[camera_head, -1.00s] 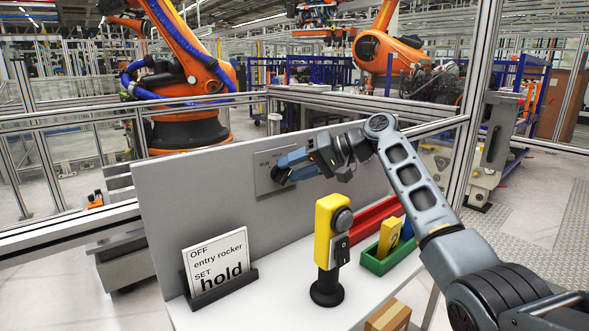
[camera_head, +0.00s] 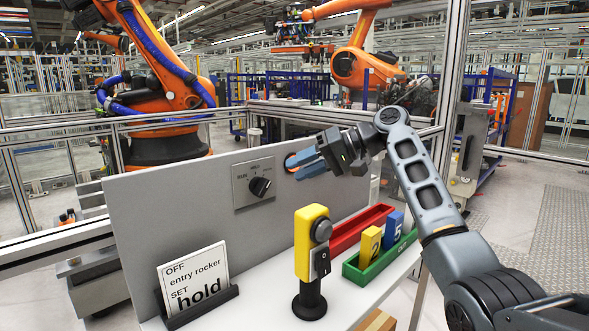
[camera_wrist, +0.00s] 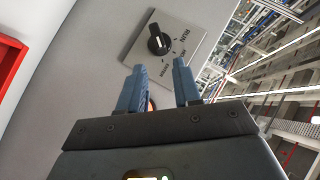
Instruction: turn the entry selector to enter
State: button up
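The entry selector is a black knob (camera_head: 260,187) on a grey plate (camera_head: 240,196) fixed to the upright panel. The plate's labels include RUN, and another looks like ENTER. The knob (camera_wrist: 158,40) also shows in the wrist view; I cannot tell which label it points at. My gripper (camera_head: 303,163) has blue fingers and is to the right of the selector plate, clear of the knob. In the wrist view my gripper (camera_wrist: 159,82) is open with a gap between its fingers, and the plate lies beyond the fingertips. A small orange thing (camera_wrist: 152,104) shows partly between the fingers.
A yellow post (camera_head: 311,240) with a black knob and rocker stands on the white table. A sign (camera_head: 195,282) reads "OFF entry rocker SET hold". A red tray (camera_head: 346,232) and a green tray (camera_head: 378,268) with yellow and blue numbered blocks stand to the right.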

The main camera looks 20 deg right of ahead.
jog(key=a+r+n+g+h, duration=0.1)
jog(key=a+r, duration=0.1)
jog(key=a, duration=0.1)
jog(key=a+r+n+g+h+b, duration=0.1)
jog(key=a+h, duration=0.1)
jog(key=a, duration=0.1)
jog(key=a+r+n+h, duration=0.1)
jog(key=a+r+h, duration=0.1)
jog(key=a, duration=0.2)
jog(key=shift+w+a+r+g, duration=0.1)
jog(key=shift+r+g, duration=0.25)
jog(key=shift+g, duration=0.05)
grip_shut()
jog(key=s+a+r+h+b, duration=0.1)
jog(key=s+a+r+h, duration=0.15)
jog(key=r+h, duration=0.35)
jog(key=h+p, duration=0.1)
jog(key=h, duration=0.1)
send_over(260, 182)
jog(key=s+a, duration=0.2)
notch_tip(260, 182, down, 11)
jog(key=shift+w+d+f+n, duration=0.1)
jog(key=shift+d+f+n, duration=0.3)
jog(key=shift+d+f, duration=0.15)
jog(key=shift+d+r+p, duration=0.1)
jog(key=shift+p, duration=0.25)
